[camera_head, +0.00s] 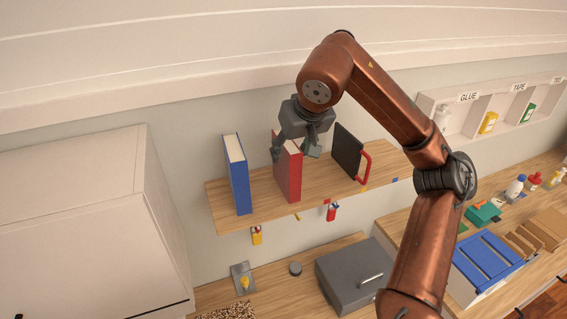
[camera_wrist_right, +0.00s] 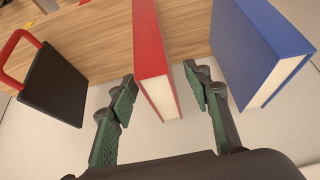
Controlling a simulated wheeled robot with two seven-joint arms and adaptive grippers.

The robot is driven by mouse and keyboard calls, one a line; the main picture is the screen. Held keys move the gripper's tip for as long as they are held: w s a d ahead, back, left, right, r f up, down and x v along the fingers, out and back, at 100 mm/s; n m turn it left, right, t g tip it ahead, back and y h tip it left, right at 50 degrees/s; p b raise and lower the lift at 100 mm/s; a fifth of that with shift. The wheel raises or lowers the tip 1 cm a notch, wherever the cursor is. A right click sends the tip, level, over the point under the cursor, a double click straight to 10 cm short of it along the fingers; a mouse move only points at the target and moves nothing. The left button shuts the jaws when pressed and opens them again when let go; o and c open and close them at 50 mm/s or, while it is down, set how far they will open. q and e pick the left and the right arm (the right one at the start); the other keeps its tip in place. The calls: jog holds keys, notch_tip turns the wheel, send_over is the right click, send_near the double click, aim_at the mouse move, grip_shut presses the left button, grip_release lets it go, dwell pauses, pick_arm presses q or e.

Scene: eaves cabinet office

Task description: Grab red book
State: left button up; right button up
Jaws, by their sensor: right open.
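The red book (camera_head: 292,176) stands upright on a wooden wall shelf (camera_head: 266,205), between a blue book and a black panel. My right gripper (camera_head: 294,148) is at the top of the red book and hides part of its upper edge. In the right wrist view, the red book (camera_wrist_right: 152,55) lies between the two green-padded fingers of my right gripper (camera_wrist_right: 158,98). The fingers are open, one on each side of it, with gaps visible on both sides. My left gripper is not in view.
A blue book (camera_head: 237,174) stands to the left on the shelf, also close beside a finger in the wrist view (camera_wrist_right: 262,50). A black panel with a red handle (camera_head: 348,152) stands to the right. Below are a grey box (camera_head: 352,272) and small padlocks (camera_head: 332,212).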

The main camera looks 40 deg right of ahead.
jog(key=x, duration=0.7)
jog(key=shift+w+d, duration=0.15)
jog(key=shift+d, duration=0.15)
grip_shut()
jog(key=shift+r, duration=0.1)
